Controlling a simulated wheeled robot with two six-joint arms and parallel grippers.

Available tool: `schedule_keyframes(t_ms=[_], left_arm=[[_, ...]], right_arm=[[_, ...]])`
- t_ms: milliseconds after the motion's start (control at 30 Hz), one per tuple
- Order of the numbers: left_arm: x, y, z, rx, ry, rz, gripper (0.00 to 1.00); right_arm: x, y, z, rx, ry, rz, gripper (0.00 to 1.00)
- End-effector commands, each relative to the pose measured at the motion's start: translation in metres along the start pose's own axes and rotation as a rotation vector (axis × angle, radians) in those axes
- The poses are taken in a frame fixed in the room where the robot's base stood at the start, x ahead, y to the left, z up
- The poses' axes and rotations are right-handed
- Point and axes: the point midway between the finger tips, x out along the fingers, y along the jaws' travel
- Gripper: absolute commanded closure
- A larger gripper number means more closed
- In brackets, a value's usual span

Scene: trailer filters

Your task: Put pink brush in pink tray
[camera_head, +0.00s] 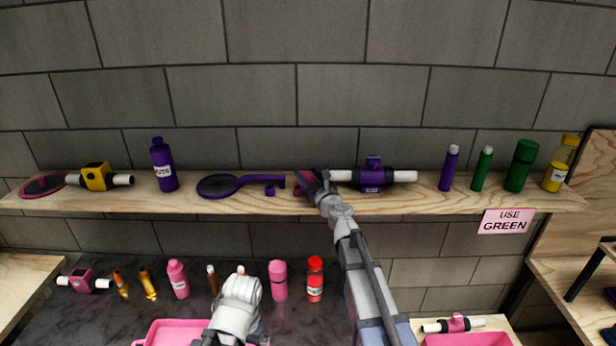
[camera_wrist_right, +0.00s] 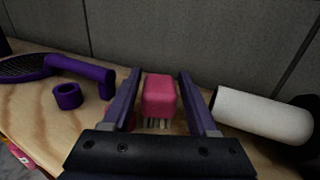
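The pink brush (camera_wrist_right: 159,97) stands on the wooden shelf with its bristles down, between the fingers of my right gripper (camera_wrist_right: 160,95) in the wrist view. The fingers are apart, with a narrow gap on each side of the brush. In the head view my right gripper (camera_head: 310,184) reaches the shelf's middle and mostly hides the brush. A pink tray (camera_head: 165,324) lies at the bottom on the dark counter, partly cut off. Another pink tray (camera_head: 468,340) shows at the bottom right. My left arm is over the counter; its fingers cannot be made out.
A white roll with a purple holder (camera_head: 373,177) lies close on the right. Several bottles stand along the shelf and counter.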

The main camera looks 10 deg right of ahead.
Motion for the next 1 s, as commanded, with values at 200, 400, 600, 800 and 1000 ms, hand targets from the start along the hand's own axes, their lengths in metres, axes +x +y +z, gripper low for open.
schedule_keyframes(t_ms=[200, 400, 600, 800, 1000], left_arm=[[-0.002, 0.0, 0.0, 0.0, 0.0, 0.0, 0.0], [-0.003, 0.0, 0.0, -0.001, 0.0, 0.0, 0.0], [-0.003, 0.0, 0.0, -0.001, 0.0, 0.0, 0.0], [-0.003, 0.0, 0.0, -0.001, 0.0, 0.0, 0.0], [-0.003, 0.0, 0.0, -0.001, 0.0, 0.0, 0.0]], right_arm=[[0.0, 0.0, 0.002, 0.0, 0.0, 0.0, 0.41], [-0.015, 0.001, 0.003, 0.0, 0.0, -0.001, 0.41], [-0.05, 0.001, 0.003, 0.0, 0.0, -0.001, 0.41], [-0.093, 0.001, 0.003, 0.0, 0.0, -0.001, 0.41], [-0.119, 0.0, 0.003, 0.0, 0.0, -0.001, 0.41]])
